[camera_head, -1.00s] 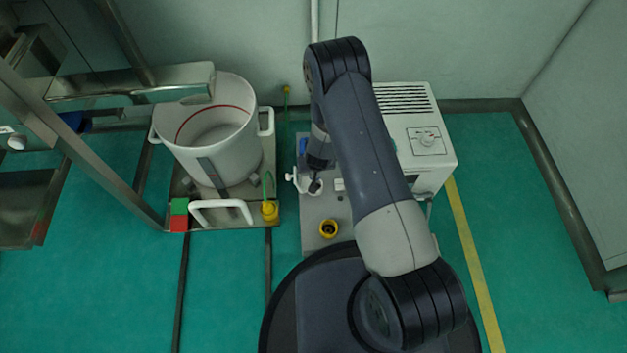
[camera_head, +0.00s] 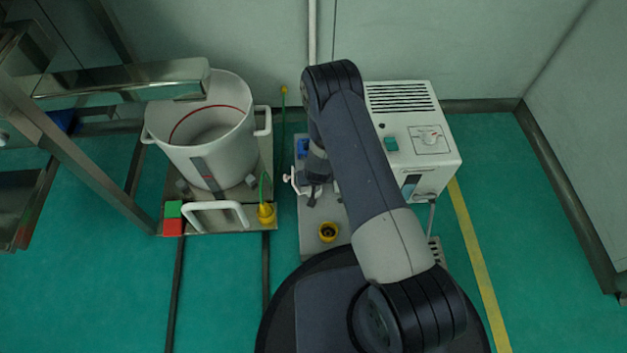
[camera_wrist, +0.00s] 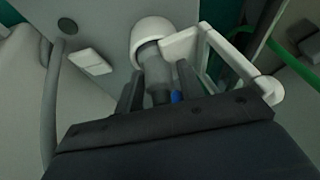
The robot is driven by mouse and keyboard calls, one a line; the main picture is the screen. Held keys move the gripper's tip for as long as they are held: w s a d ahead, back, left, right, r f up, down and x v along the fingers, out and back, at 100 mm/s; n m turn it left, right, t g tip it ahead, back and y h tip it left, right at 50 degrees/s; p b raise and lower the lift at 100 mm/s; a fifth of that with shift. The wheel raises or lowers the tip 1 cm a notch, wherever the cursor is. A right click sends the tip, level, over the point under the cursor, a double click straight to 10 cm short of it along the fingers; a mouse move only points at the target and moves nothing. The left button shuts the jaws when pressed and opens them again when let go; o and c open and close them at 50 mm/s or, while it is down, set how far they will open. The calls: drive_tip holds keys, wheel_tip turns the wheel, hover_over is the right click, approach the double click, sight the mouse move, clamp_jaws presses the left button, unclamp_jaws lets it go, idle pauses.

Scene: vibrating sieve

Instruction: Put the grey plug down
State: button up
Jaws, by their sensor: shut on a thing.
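My gripper (camera_wrist: 160,88) is shut on the grey plug (camera_wrist: 155,66), a short grey cylinder between the two dark fingers in the wrist view. A round white cap or collar (camera_wrist: 151,32) sits at the plug's far end; I cannot tell whether it belongs to the plug. In the head view my gripper (camera_head: 313,193) is low over the grey base plate (camera_head: 310,240), left of the white control box. The plug cannot be made out there. Whether it touches the plate is unclear.
A white frame-like handle (camera_wrist: 235,60) is close beside the right finger. The white control box (camera_head: 425,165) stands right, and a white bucket (camera_head: 205,150) stands left. Green floor is clear at far right.

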drive_tip(key=o, duration=1)
drive_tip(key=shift+r, duration=0.2)
drive_tip(key=p+v, duration=0.4)
drive_tip(key=v, duration=0.8)
drive_tip(key=shift+p, duration=0.35)
drive_tip(key=shift+w, duration=0.1)
